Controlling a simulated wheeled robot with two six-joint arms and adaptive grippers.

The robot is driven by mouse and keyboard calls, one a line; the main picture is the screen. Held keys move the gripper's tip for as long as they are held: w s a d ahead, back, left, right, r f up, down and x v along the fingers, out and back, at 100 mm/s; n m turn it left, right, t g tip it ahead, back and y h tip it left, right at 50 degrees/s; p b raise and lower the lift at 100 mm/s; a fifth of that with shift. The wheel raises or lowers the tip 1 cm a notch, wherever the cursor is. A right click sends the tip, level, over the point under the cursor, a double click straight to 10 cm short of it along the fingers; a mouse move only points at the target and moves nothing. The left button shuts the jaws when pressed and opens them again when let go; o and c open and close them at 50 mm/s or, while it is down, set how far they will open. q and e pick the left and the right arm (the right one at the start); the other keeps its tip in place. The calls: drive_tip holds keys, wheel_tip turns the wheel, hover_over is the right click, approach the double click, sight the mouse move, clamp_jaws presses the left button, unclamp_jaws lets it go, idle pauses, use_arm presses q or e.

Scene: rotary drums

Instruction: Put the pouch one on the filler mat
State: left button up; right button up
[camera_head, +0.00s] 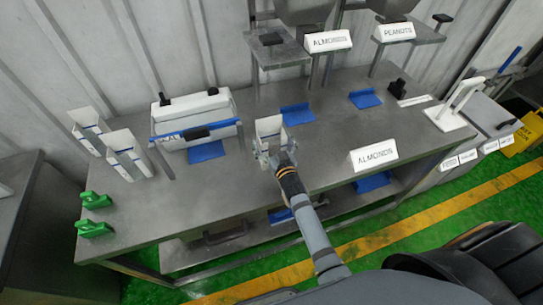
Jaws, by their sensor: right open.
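A white open-topped pouch (269,127) stands upright on the steel table, just left of a blue mat (298,114) below the almond hopper. Two more white pouches stand at the left of the table, one farther back (88,121) and one nearer (125,143). I cannot tell from any marking which is pouch one. My right gripper (273,147) is open at the near side of the middle pouch, with its fingers about the pouch's lower part, partly hiding it. Another blue mat (365,99) lies below the peanut hopper. My left gripper is out of view.
A white sealer-like machine (196,117) stands at the back left with a blue mat (206,151) before it. Green clips (94,229) lie at the left edge. An "ALMONDS" sign (373,155) stands at the front right. A white stand (455,108) is at the right end.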

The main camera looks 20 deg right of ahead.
drive_tip(key=shift+s+r, duration=0.15)
drive_tip(key=shift+s, duration=0.05)
drive_tip(key=c, duration=1.6)
wheel_tip(320, 180, up, 4)
drive_tip(key=p, duration=0.2)
drive_tip(key=shift+w+f+p, duration=0.1)
drive_tip(key=shift+f+p, duration=0.15)
drive_tip(key=shift+p, duration=0.1)
drive_tip(key=s+d+r+p, duration=0.2)
drive_tip(key=s+r, duration=0.3)
drive_tip(key=s, duration=0.2)
drive_tip(key=s+d+r+p, duration=0.2)
drive_tip(key=s+r+p, duration=0.15)
drive_tip(key=s, duration=0.35)
drive_tip(key=b, duration=0.8)
approach(269, 127)
drive_tip(key=s, duration=0.1)
drive_tip(key=s+d+f, duration=0.1)
drive_tip(key=s, duration=0.1)
drive_tip(key=shift+s+d+f, duration=0.1)
drive_tip(key=shift+s+d, duration=0.05)
drive_tip(key=shift+d, duration=0.1)
